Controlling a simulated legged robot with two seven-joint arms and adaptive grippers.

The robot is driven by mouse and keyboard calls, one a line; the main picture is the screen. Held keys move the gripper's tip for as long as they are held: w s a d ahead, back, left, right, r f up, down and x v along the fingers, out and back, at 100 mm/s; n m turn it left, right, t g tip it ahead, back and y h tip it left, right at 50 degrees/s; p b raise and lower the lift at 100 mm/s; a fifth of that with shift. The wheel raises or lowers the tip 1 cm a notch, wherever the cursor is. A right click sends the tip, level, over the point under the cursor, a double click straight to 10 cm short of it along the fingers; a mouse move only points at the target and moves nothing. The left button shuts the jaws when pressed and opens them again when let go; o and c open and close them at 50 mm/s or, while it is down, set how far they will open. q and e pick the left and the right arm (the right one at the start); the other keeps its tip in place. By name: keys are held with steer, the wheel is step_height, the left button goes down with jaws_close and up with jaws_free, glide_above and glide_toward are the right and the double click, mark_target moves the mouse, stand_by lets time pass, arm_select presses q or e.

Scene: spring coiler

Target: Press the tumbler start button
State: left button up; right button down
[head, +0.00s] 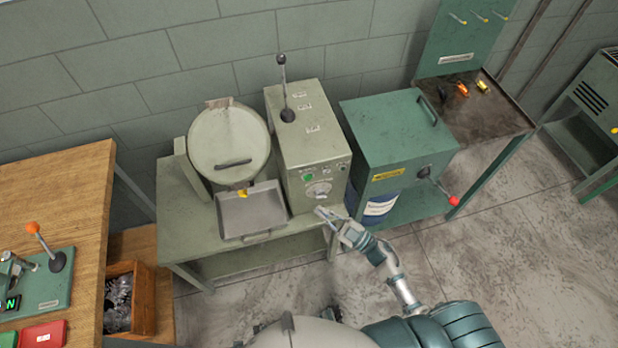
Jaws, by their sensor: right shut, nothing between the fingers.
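The tumbler is a grey-green drum (230,143) with a black handle on its lid, on a metal bench. Beside it stands its control box (305,135), with a black lever on top. On the box's front panel are a green button (308,177), a dial (319,190) and small red spots near the upper right. The labels are too small to read. My right gripper (320,211) is shut and empty, just below and in front of the panel's dial, apart from the green button. My left gripper is not in view.
A metal tray (250,214) sits under the drum. A green cabinet (397,135) with a red-knobbed lever (453,200) stands right of the box, a blue drum (378,204) below it. A wooden table (60,190) is at left. The floor in front is clear.

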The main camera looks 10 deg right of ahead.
mark_target(308, 177)
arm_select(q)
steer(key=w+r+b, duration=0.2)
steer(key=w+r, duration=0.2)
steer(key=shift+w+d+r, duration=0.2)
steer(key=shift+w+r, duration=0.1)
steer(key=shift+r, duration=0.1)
arm_select(e)
steer(key=w, duration=0.8)
steer(key=shift+w+a, duration=0.2)
steer(key=shift+w, duration=0.1)
steer(key=shift+w, duration=0.15)
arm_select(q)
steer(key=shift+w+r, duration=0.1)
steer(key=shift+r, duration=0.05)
arm_select(e)
steer(key=shift+w, duration=0.25)
